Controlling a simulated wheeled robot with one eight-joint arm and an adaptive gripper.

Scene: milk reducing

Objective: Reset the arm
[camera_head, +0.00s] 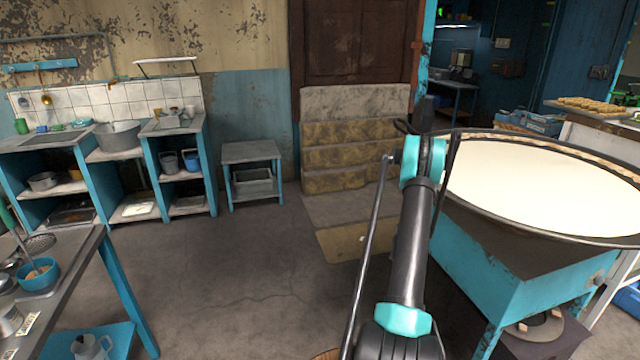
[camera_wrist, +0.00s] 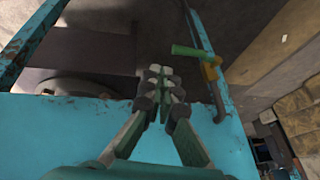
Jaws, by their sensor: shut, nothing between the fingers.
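My gripper (camera_wrist: 160,90) shows in the wrist view with its fingers together and nothing between them. It is close to a turquoise metal panel of the stove stand (camera_wrist: 80,130). In the head view my arm rises in front of the left side of the stand (camera_head: 480,270). My gripper cannot be made out clearly there. A wide pan of white milk (camera_head: 560,190) sits on top of the stand.
A valve with a green handle (camera_wrist: 193,52) is near my fingers. A metal table (camera_head: 60,270) stands at the lower left, and a small grey side table (camera_head: 250,152) by the wall. Stone steps (camera_head: 350,130) lead to a brown door. The floor between is clear.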

